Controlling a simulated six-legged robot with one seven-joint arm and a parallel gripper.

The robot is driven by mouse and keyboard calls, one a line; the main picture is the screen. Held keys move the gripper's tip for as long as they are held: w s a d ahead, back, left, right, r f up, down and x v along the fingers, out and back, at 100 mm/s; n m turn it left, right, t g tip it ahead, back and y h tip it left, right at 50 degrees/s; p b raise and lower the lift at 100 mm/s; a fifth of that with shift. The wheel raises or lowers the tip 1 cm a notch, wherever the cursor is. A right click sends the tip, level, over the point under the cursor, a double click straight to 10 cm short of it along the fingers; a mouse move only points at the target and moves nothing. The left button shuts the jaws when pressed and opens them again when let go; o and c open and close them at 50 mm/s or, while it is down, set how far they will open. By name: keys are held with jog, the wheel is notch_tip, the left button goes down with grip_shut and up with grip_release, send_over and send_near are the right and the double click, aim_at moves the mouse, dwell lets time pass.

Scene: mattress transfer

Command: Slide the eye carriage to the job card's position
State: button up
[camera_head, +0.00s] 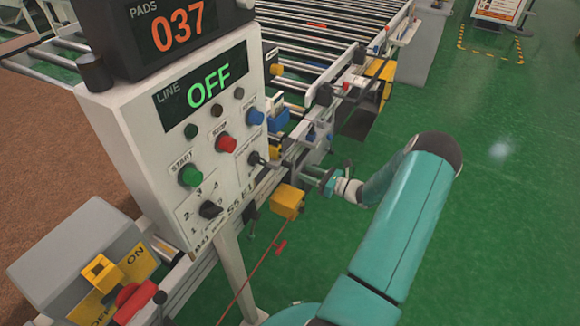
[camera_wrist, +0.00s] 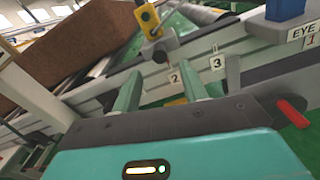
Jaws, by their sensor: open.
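In the wrist view, a yellow sensor head (camera_wrist: 148,18) stands on a grey bracket (camera_wrist: 162,48) at the rail, and looks like the eye carriage. Number plates 2 (camera_wrist: 174,78) and 3 (camera_wrist: 217,63) sit below and right of it. A plate reading EYE (camera_wrist: 302,34) with a red 1 is at the right edge. My gripper (camera_wrist: 163,72) is open, its two green fingers pointing at the rail just short of the bracket. I see no contact. In the head view my gripper (camera_head: 312,176) is beside the conveyor, right of the panel. I cannot make out a job card's text.
The control panel (camera_head: 190,130) reads LINE OFF, with 037 above. The roller conveyor (camera_head: 310,40) runs behind it. A yellow box (camera_head: 287,201) hangs with a red cord below my gripper. A brown block (camera_wrist: 75,45) lies on the line. Green floor at right is open.

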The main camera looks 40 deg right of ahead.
aim_at(292, 167)
jog(key=x, duration=0.7)
jog(key=shift+w, duration=0.1)
jog(key=shift+a, duration=0.1)
grip_shut()
